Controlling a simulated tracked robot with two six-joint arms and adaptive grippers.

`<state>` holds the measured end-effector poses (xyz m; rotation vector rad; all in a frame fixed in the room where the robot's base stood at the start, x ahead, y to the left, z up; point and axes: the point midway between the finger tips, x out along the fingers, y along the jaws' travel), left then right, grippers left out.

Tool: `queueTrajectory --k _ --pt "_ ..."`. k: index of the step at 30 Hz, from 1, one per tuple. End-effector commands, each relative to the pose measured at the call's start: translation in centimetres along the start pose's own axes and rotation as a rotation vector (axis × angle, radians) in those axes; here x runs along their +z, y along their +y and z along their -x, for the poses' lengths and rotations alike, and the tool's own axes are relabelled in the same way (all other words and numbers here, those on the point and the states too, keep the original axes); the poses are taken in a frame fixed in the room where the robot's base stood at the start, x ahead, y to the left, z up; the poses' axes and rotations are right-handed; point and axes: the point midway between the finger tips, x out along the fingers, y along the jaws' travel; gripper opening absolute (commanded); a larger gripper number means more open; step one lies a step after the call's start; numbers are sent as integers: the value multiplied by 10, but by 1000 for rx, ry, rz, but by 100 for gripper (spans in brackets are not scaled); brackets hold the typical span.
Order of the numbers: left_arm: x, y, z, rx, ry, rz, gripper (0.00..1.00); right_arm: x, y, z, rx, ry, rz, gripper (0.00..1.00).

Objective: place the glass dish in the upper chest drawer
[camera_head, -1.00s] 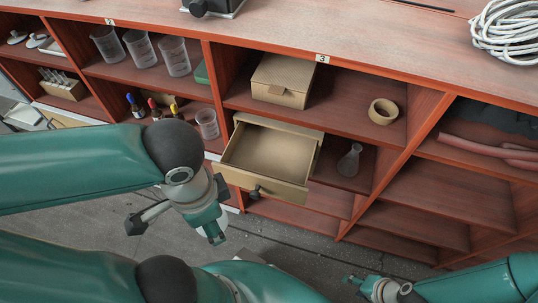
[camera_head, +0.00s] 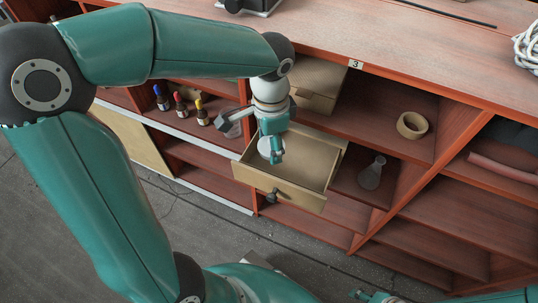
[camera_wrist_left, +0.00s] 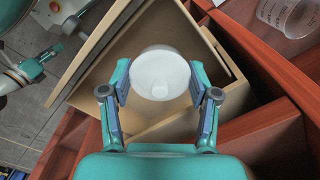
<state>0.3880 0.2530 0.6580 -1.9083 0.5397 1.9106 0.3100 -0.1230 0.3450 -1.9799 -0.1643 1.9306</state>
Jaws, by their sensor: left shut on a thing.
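The glass dish (camera_wrist_left: 160,72) is a pale, round, translucent bowl between the two fingers of my left gripper (camera_wrist_left: 160,84) in the left wrist view. The gripper is shut on it. In the head view my left gripper (camera_head: 254,140) is over the upper chest drawer (camera_head: 284,190), with the dish (camera_head: 264,147) partly hidden by the gripper. The drawer is pulled open and its tan inside shows below the dish; I see nothing lying in it. My right gripper (camera_head: 372,297) shows only in part at the bottom edge, its fingers unclear.
The small chest stands in a red-brown shelf bay. A flask (camera_head: 372,173) stands right of the drawer and a tape ring (camera_head: 412,125) lies on the shelf above. Dropper bottles (camera_head: 181,110) and a beaker (camera_wrist_left: 285,14) stand to the left.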

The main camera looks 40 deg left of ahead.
Motion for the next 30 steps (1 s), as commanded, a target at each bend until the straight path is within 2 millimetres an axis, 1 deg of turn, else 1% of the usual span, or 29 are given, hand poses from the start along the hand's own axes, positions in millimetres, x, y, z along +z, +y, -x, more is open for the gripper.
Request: queueTrajectory --k 5,10,13,22,26,27,29,30 --pt "0 0 -12 0 0 0 29 0 2 -6 0 0 0 48" --pt "0 1 -40 1 -1 0 29 0 7 -20 0 0 0 48" --pt "-1 0 -53 0 0 1 29 0 10 -27 0 0 0 48" --pt "-3 -2 -52 0 1 0 29 0 10 -26 0 0 0 48" --pt "-3 -2 -57 0 1 0 29 0 10 -29 0 0 0 48" --pt "-3 -2 -56 -1 1 0 64 0 10 -29 0 0 0 48" --pt "-3 -2 -56 -1 1 0 74 0 10 -28 0 0 0 48" --pt "-3 -2 -56 -1 1 0 81 0 10 -28 0 0 0 48"
